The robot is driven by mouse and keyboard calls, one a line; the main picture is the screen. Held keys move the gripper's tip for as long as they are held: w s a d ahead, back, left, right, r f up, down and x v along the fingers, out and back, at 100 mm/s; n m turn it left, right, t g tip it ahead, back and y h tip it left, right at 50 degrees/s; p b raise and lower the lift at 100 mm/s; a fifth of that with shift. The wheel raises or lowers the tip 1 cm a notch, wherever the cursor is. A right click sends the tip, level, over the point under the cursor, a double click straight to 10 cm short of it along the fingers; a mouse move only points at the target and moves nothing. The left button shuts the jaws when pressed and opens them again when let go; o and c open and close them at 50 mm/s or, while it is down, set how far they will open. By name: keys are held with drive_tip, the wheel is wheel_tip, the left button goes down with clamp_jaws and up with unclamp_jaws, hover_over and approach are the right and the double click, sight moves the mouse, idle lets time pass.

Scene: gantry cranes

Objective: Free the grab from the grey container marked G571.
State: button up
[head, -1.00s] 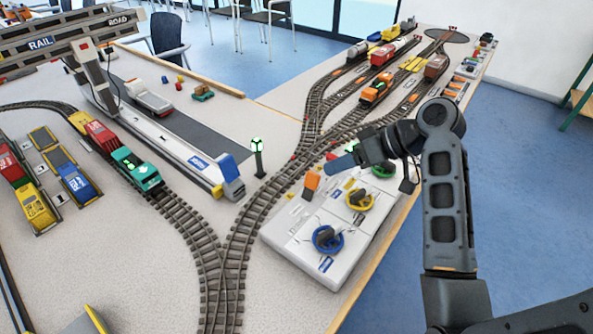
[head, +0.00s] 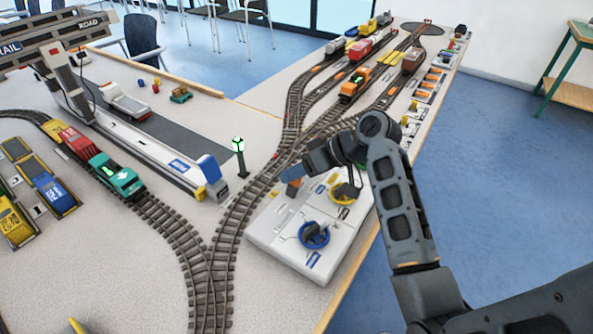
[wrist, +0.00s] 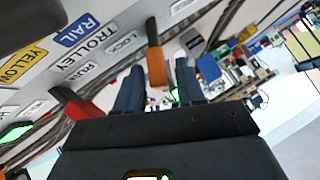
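The crane (head: 62,80) with RAIL and ROAD signs stands at the upper left in the head view. I cannot make out the grab or a grey container marked G571. A white control box (head: 275,228) sits at the table edge, with a blue dial (head: 314,235) and a yellow dial (head: 345,193). In the wrist view, an orange-tipped lever (wrist: 156,66) by the TROLLEY and LOCK labels stands between my gripper's (wrist: 160,72) two blue fingers, which are apart. Contact cannot be told. In the head view, my gripper (head: 290,172) is just above the orange lever (head: 293,187).
A red lever (wrist: 80,108) is left of my fingers in the wrist view. A green-lit signal post (head: 240,158) stands left of the box. A train with a teal engine (head: 118,178) is on the left track. Blue floor lies right of the table.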

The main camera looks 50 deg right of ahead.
clamp_jaws()
idle(0.3)
drive_tip(key=shift+a, duration=0.1)
drive_tip(key=shift+s+a+r+n+h+p, duration=0.1)
drive_tip(key=shift+a+r+n+h+p, duration=0.25)
drive_tip(key=shift+a+h+p, duration=0.3)
drive_tip(key=shift+a+n+h+p, duration=0.45)
drive_tip(key=shift+a+n+h, duration=0.1)
drive_tip(key=shift+h, duration=0.5)
drive_tip(key=shift+a+n+h+p, duration=0.3)
drive_tip(key=shift+a+n+h, duration=0.2)
drive_tip(key=shift+a+h, duration=0.3)
drive_tip(key=shift+a+f+n+h, duration=0.35)
drive_tip(key=shift+a+n+h, duration=0.25)
drive_tip(key=shift+h, duration=0.6)
